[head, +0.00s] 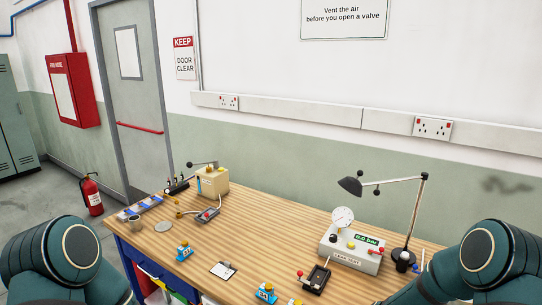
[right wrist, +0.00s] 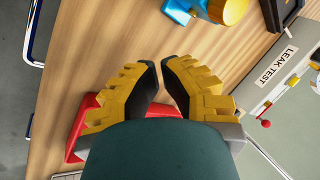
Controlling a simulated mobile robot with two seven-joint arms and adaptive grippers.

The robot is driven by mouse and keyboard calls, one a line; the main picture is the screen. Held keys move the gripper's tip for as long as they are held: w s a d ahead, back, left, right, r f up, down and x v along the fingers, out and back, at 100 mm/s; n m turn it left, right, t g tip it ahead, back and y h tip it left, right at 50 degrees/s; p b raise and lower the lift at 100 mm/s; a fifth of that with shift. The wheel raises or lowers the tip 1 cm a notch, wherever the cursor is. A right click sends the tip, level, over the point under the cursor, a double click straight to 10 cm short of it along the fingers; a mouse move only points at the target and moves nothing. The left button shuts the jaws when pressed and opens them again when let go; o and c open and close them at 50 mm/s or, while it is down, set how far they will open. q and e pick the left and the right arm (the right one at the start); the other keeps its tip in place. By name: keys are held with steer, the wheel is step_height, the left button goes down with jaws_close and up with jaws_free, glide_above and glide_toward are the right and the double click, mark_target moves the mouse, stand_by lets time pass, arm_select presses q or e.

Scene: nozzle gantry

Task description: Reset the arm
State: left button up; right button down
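My right gripper (right wrist: 159,78) shows in the right wrist view, with yellow ribbed fingers and dark pads. The pads stand apart with bare wood showing between them, so it is open and empty. It is over the bench, above a red object that it partly hides. In the head view only teal links of my arms show, at the lower left and lower right. Neither gripper is visible there, and my left gripper is in no view.
A fire extinguisher (head: 91,195) stands left. Bare wood lies mid-bench.

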steer(key=s+a+f+n+g+y, duration=0.1)
steer(key=s+a+n+g+y, duration=0.1)
steer(key=s+a+n, duration=0.65)
steer(key=s+a+f+n+g+y, duration=0.15)
steer(key=s+a+n, duration=0.4)
steer(key=s, duration=0.55)
step_height(320, 180, down, 8)
steer(key=b, duration=0.8)
steer(key=shift+s+a+m, duration=0.15)
steer(key=shift+m, duration=0.15)
